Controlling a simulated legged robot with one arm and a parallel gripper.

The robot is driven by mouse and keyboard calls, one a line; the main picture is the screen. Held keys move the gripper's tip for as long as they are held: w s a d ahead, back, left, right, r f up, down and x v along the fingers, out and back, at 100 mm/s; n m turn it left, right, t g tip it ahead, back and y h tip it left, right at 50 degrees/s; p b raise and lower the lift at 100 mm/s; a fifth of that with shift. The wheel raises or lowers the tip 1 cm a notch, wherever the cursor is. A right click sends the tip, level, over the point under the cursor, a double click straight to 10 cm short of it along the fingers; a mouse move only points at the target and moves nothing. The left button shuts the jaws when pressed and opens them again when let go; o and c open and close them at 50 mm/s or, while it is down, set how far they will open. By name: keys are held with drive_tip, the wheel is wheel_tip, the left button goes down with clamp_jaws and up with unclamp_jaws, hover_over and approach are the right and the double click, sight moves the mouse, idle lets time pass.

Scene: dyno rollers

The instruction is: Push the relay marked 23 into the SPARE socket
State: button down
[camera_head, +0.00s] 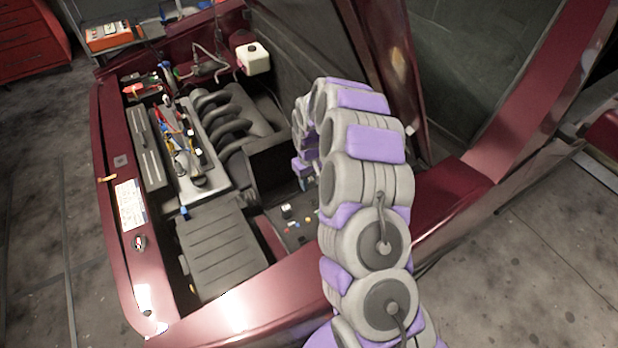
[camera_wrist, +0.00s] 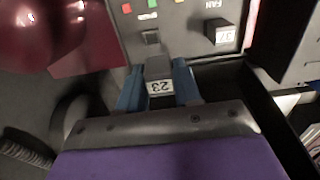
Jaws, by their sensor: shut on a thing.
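The relay marked 23 (camera_wrist: 158,70) is a small dark block with a white label, upside down in the wrist view. My gripper (camera_wrist: 158,92) has blue fingers on both sides of it and is shut on it. The SPARE socket (camera_wrist: 151,38) is a small dark square in the grey panel, beside upside-down SPARE lettering. The relay lies just below the socket in the picture; I cannot tell the height gap between them. In the head view my arm mostly hides the gripper, and I cannot make out the relay there.
Another relay (camera_wrist: 222,34) stands near the FAN lettering, right of the SPARE socket. Red, green and orange fuses line the panel's far edge. The fuse panel (camera_head: 292,236) sits in the engine bay, between a ribbed grey cover (camera_head: 222,250) and my arm. A dark-walled recess lies right of my gripper.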

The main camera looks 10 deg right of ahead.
drive_tip(key=d+f, duration=0.1)
drive_tip(key=d+f+b, duration=0.1)
drive_tip(key=shift+s+d+f, duration=0.1)
drive_tip(key=shift+d+f, duration=0.1)
drive_tip(key=shift+d, duration=0.2)
drive_tip(key=shift+a+f, duration=0.15)
drive_tip(key=shift+f, duration=0.2)
drive_tip(key=shift+a+f+b, duration=0.5)
drive_tip(key=shift+a+f, duration=0.4)
drive_tip(key=shift+f, duration=0.45)
drive_tip(key=shift+d+f, duration=0.1)
drive_tip(key=shift+f, duration=0.05)
drive_tip(key=shift+d, duration=0.7)
drive_tip(key=shift+a, duration=0.7)
drive_tip(key=shift+d, duration=0.55)
drive_tip(key=shift+a+f, duration=0.15)
drive_tip(key=shift+a, duration=0.45)
drive_tip(key=shift+d, duration=0.25)
